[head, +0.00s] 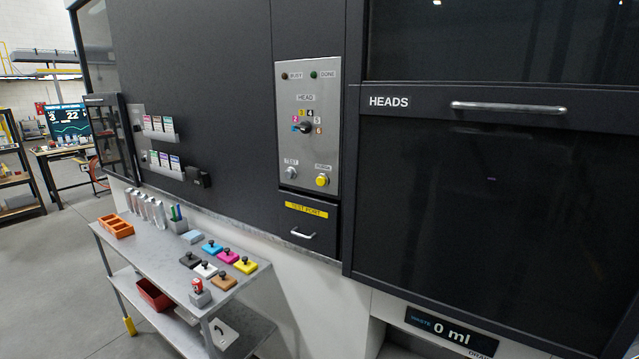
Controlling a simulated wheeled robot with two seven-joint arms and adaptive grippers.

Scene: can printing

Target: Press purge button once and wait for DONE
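The grey control panel (298,150) is set in the dark machine front in the head view. The yellow round purge button (322,181) sits at its lower right, with a small label above it. The DONE lamp (314,75) at the top right is a dark green. The BUSY lamp (284,76) at the top left is a dark brownish red. A black head selector knob (306,127) sits mid-panel among coloured numbers. A test button (291,172) is at the lower left. Neither of my grippers is in view.
A TEST PORT drawer (304,235) is below the panel. A HEADS door with a bar handle (508,108) is on the right. A waste display (451,331) reads 0 ml. A metal cart (160,247) with coloured blocks stands lower left, in front of the machine.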

